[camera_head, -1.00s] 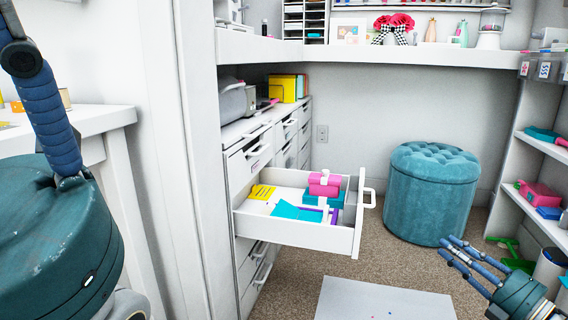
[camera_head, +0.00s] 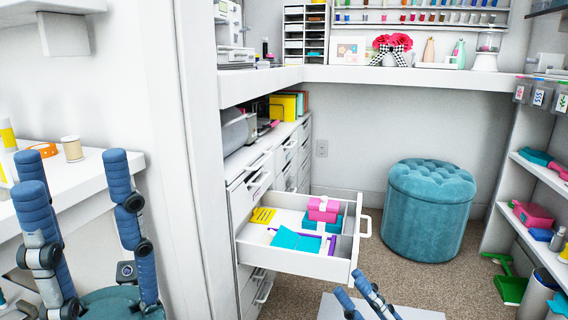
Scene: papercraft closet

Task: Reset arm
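My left gripper (camera_head: 80,215) stands at the lower left with its blue fingers pointing up and spread apart. It is open and nothing shows between the fingers. My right gripper (camera_head: 362,300) shows only at the bottom edge, as blue finger parts below the open drawer; the rest is cut off by the frame. A gap shows between its fingers, with nothing seen in it. The white drawer (camera_head: 300,262) is pulled out. It holds a pink box (camera_head: 322,208), a teal folded sheet (camera_head: 296,240) and a yellow card (camera_head: 263,215).
A teal tufted stool (camera_head: 430,210) stands on the carpet to the right of the drawer. Shelves (camera_head: 545,170) with craft items line the right wall. A white table (camera_head: 75,185) with a thread spool (camera_head: 72,148) is behind my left gripper. Carpet is open between drawer and stool.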

